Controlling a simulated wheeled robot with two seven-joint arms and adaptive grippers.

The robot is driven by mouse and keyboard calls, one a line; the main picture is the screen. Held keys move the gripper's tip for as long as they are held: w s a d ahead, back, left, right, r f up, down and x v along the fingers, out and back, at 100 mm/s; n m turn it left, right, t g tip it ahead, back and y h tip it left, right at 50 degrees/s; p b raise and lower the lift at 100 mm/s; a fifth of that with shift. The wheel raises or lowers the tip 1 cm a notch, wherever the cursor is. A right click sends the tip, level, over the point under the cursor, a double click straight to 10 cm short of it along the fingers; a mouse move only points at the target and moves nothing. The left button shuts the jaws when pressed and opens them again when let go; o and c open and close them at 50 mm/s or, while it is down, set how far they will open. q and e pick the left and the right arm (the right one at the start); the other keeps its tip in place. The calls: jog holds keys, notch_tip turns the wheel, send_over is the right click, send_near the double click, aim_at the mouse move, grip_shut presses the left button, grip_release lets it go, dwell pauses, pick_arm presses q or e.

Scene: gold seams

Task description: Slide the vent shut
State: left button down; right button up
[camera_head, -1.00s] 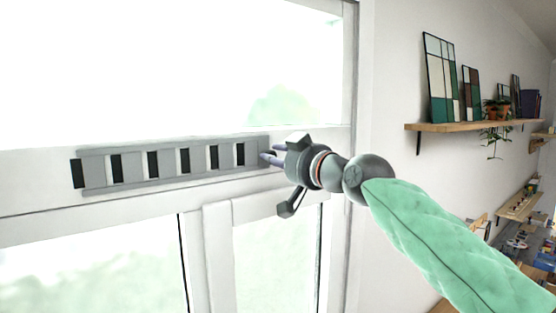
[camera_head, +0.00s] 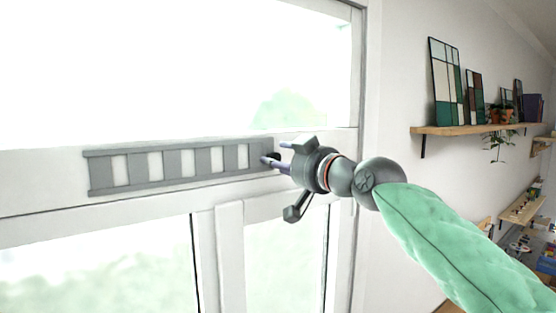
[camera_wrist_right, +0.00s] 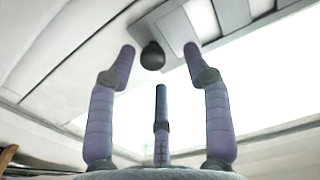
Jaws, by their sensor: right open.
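The vent (camera_head: 203,161) is a long grey strip on the white window frame, left of my right gripper. Its slats alternate grey and white, with no black openings showing. A dark round knob (camera_wrist_right: 153,56) shows in the right wrist view at the vent's end; in the head view it is partly hidden by the fingers (camera_head: 274,158). My right gripper (camera_head: 277,154) is open, its fingers pointing left at the knob. In the wrist view, the knob appears between the spread fingers (camera_wrist_right: 160,75); I cannot tell whether any finger touches it. My left gripper is out of view.
A wooden shelf (camera_head: 470,130) with coloured glass panels and plants is on the right wall, clear of the gripper.

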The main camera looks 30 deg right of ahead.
jog(key=s, duration=1)
jog(key=shift+s+d, duration=0.15)
jog(key=shift+d, duration=0.1)
